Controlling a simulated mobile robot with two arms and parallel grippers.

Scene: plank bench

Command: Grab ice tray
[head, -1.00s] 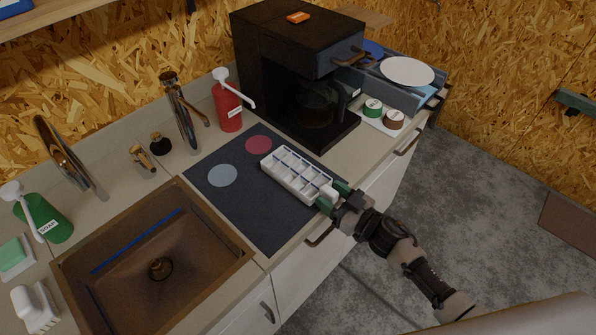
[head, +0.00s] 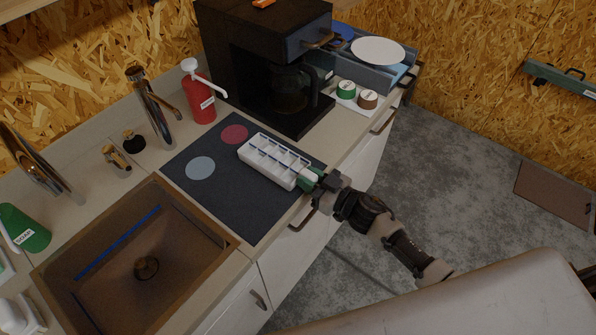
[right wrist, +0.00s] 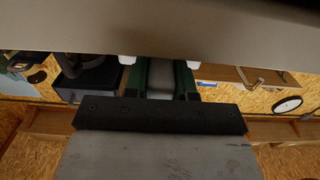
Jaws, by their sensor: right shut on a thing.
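The white ice tray (head: 273,160), with rows of compartments, is over the dark mat on the counter, beside the pink circle. I cannot tell whether it touches the mat. My right gripper (head: 309,178) has green fingers shut on the tray's near right end. In the right wrist view, the gripper (right wrist: 161,72) shows its two green fingers with a pale piece between them and small white parts beside them. The rest of the tray is hard to make out there. My left gripper is not in view.
A black coffee machine (head: 262,35) stands behind the tray. A red pump bottle (head: 201,103) and faucet (head: 152,105) stand at the back. The brown sink (head: 110,235) is left of the mat (head: 232,205). Two pods (head: 368,98) and a white plate (head: 378,51) are to the right.

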